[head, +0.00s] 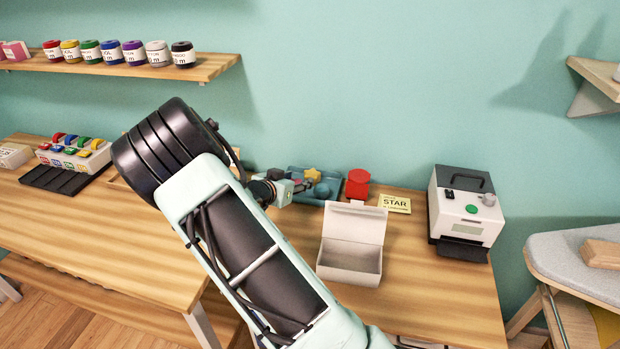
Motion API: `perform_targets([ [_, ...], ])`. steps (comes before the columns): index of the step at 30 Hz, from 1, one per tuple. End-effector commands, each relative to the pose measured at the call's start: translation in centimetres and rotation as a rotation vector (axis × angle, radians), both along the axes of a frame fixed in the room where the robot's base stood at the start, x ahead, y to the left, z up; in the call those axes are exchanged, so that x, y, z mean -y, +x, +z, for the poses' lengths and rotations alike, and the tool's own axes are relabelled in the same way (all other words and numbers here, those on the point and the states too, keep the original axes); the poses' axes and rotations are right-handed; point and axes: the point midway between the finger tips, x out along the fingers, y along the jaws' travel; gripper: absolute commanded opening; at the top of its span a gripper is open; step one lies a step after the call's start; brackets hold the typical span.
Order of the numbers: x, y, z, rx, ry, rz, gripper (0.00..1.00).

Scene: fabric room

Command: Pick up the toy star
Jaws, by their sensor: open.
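The toy star (312,174) is small and yellow. It sits in a blue-grey tray (330,176) at the back of the table, with a blue-grey round shape (322,190) beside it. My gripper (299,186) is at the tray's left side, close to the star and to its lower left. It is open. The fingers are small and dark in this view, and I cannot tell whether they touch anything. My arm crosses the middle of the picture and hides part of the table.
A white open box (350,258) stands in front of the tray. A red object (357,184), a yellow "STAR" card (395,203) and a white machine (466,208) are to the right. Free table lies in front of the machine.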

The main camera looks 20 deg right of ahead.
Motion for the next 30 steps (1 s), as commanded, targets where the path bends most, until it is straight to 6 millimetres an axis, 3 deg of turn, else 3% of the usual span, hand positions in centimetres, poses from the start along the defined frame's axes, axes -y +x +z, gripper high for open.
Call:
perform_targets([
  [4,1.8,1.6,-1.1,0.000,-0.002,-0.003,0.45],
  [21,5.9,5.8,-3.9,0.001,0.000,0.000,0.45],
  [30,6.3,6.2,-4.1,0.002,0.000,0.000,0.45],
])
